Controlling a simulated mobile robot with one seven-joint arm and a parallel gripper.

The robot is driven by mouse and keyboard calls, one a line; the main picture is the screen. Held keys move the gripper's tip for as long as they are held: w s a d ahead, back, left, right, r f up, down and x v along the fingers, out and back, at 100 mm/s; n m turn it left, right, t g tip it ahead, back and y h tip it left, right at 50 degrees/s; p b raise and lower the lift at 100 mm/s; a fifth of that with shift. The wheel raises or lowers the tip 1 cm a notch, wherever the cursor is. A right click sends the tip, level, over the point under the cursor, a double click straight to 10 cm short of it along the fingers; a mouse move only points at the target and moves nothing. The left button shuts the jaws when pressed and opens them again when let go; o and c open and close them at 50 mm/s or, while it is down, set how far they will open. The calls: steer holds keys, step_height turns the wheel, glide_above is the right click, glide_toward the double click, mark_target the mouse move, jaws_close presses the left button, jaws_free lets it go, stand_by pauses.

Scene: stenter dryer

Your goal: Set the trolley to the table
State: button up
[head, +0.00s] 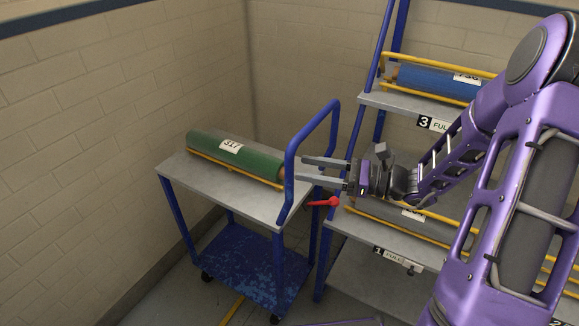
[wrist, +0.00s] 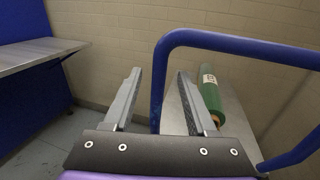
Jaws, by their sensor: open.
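The trolley has a grey top (head: 241,200), a blue lower deck (head: 240,262) and a blue push handle (head: 315,122) at its right end. It stands by the wall, and its handle also shows in the wrist view (wrist: 215,39). A green roll (head: 232,155) labelled 317 lies on the trolley top in a yellow cradle. My gripper (head: 301,169) is open and empty at the handle. In the wrist view one handle post appears between the fingers; I cannot tell how deep it sits.
A blue rack stands right of the trolley, with an upper shelf (head: 390,102) holding a blue roll (head: 435,81) and a lower shelf (head: 370,232). A red lever (head: 325,201) sticks out between trolley and rack. Brick walls close off the left and back.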

mark_target(289, 165)
steer(key=x, duration=0.5)
jaws_close()
stand_by(1.4)
